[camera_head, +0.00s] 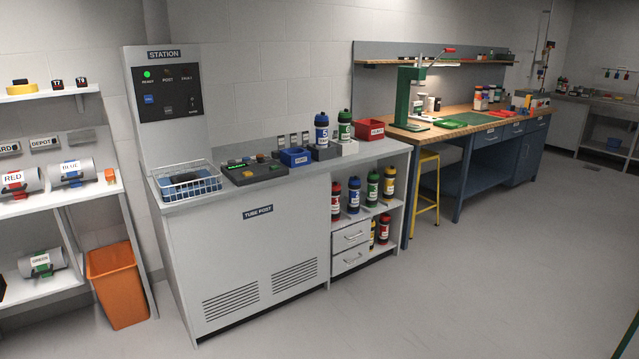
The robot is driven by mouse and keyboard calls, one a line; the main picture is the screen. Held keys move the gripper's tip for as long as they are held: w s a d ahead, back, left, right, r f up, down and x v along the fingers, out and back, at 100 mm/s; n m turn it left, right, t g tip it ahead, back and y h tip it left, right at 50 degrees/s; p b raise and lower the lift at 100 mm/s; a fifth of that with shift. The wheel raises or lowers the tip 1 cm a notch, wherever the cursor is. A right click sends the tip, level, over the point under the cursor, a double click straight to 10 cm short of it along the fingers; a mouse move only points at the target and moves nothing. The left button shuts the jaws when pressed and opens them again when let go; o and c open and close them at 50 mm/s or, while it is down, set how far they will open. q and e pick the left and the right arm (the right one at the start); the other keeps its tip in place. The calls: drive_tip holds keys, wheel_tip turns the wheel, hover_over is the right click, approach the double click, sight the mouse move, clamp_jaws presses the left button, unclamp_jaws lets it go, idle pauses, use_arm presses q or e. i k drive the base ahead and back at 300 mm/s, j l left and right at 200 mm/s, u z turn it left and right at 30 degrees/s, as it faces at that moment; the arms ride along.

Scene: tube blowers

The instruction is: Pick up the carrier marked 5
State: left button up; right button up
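The carrier marked 5 (321,134) is a blue and white cylinder with a dark cap. It stands upright on a dark block (326,153) on the counter of the tube post cabinet. A green carrier (345,128) stands upright just right of it on a white block (346,147). Neither of my grippers is in view.
The counter also holds a wire basket (190,184), a control box (253,172), a blue bin (295,157) and a red bin (370,130). Several carriers stand on the shelf below. An orange bin (117,285) stands left of the cabinet. The floor (440,290) in front is clear.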

sight(321, 125)
drive_tip(key=i, duration=1.7)
drive_tip(key=i+j+z, duration=0.2)
drive_tip(key=i+z, duration=0.15)
drive_tip(key=i, duration=0.35)
drive_tip(key=i+j+z, duration=0.35)
drive_tip(key=i, duration=0.35)
drive_tip(key=i+j+z, duration=0.35)
drive_tip(key=i+j, duration=0.2)
drive_tip(key=i, duration=0.05)
